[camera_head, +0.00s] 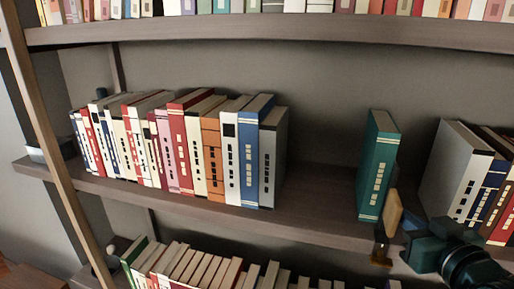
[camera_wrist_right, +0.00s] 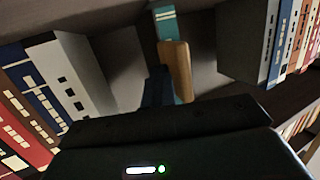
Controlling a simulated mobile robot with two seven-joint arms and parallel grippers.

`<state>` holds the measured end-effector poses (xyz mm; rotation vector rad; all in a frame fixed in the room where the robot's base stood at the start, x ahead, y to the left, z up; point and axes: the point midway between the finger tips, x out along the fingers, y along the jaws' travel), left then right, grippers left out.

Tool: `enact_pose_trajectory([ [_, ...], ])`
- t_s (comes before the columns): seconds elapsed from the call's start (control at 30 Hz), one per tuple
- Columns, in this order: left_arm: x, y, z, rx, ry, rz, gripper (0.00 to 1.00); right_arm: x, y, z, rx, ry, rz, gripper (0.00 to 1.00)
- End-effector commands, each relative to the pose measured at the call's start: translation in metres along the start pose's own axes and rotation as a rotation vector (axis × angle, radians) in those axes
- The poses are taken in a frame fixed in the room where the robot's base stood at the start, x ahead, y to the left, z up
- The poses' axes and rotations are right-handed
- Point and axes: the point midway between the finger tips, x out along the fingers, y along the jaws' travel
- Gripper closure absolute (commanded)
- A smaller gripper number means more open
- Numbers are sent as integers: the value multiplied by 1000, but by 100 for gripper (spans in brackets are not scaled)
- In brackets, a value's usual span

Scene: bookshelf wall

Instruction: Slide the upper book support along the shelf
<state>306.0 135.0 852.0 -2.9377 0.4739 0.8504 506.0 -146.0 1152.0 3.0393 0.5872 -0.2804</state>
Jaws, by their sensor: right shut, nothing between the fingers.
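A book support with a tan wooden face (camera_head: 393,213) stands on the middle shelf, just right of a lone upright green book (camera_head: 378,165). The wooden face also shows in the right wrist view (camera_wrist_right: 176,70), with the end of the green book (camera_wrist_right: 166,22) behind it. My right gripper (camera_head: 412,224) is shut and empty, close to the right side of the support. In the wrist view its dark fingers (camera_wrist_right: 158,88) overlap the support's edge; I cannot tell whether they touch it. My left gripper is not in view.
A long row of books (camera_head: 190,150) stands left on the same shelf (camera_head: 310,205), with a bare gap between it and the green book. More books (camera_head: 465,170) stand close to my right gripper's far side. Shelves with books run above and below.

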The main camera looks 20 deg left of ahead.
Motion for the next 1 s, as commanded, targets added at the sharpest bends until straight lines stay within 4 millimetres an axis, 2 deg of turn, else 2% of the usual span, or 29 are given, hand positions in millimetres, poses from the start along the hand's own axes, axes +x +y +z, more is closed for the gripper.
enact_pose_trajectory([
  [0.53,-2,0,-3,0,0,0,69,3,-8,-1,1,0,-4,100],
  [1.0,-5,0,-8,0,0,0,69,13,-35,-2,3,-1,-6,100],
])
